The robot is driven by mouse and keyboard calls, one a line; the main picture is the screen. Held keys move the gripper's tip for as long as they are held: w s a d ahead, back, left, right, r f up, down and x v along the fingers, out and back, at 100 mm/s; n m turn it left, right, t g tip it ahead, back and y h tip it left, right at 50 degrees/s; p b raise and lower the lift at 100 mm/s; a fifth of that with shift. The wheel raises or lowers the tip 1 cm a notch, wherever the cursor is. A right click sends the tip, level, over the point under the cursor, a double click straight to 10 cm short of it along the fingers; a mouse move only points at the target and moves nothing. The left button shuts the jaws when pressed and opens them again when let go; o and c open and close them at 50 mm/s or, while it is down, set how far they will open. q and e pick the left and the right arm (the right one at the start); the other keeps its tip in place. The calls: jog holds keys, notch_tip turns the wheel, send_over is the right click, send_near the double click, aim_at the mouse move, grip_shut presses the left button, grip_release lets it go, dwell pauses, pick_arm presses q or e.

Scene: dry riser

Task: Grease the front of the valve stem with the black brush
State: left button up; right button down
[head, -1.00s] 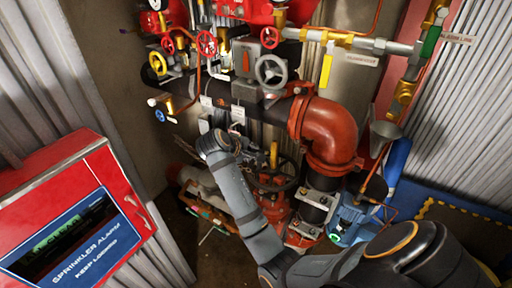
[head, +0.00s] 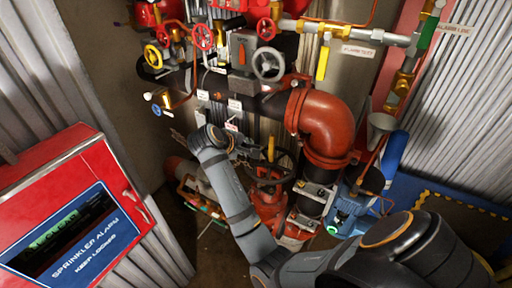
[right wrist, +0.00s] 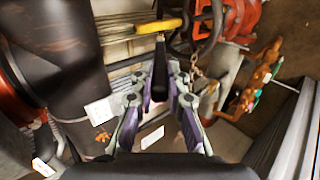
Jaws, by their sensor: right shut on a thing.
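My right gripper (head: 250,148) reaches in among the pipes, just left of the upright yellow valve stem (head: 271,149). The stem rises above a dark handwheel (head: 270,176) on a red valve. In the right wrist view the gripper (right wrist: 160,92) is shut on the black brush (right wrist: 160,68), a dark handle pointing away from the palm. Its far end is close to the yellow stem (right wrist: 148,27), which lies across the top of that view. I cannot tell whether the brush touches the stem. The brush is hard to make out in the head view. My left gripper is out of view.
A large red pipe elbow (head: 325,122) stands right of the stem. A grey handwheel (head: 268,65) and small valves are above. A red sprinkler alarm cabinet (head: 75,215) is at lower left. A blue pump (head: 347,214) is at lower right.

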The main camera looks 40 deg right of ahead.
jog(key=shift+w+d+f, duration=0.35)
jog(key=shift+w+d, duration=0.1)
jog(key=shift+d, duration=0.55)
jog(key=shift+w+d+f, duration=0.3)
jog(key=shift+w+d, duration=0.15)
jog(key=shift+d, duration=0.6)
jog(key=shift+w+d+f, duration=0.35)
jog(key=shift+w+d, duration=0.1)
jog(key=shift+d, duration=0.55)
jog(key=shift+w+d, duration=0.3)
jog(key=shift+d, duration=0.25)
jog(key=shift+s+a+f+b, duration=0.1)
jog(key=shift+f+b, duration=0.35)
jog(key=shift+f, duration=0.95)
jog(key=shift+f+b, duration=0.5)
jog(key=shift+f, duration=0.95)
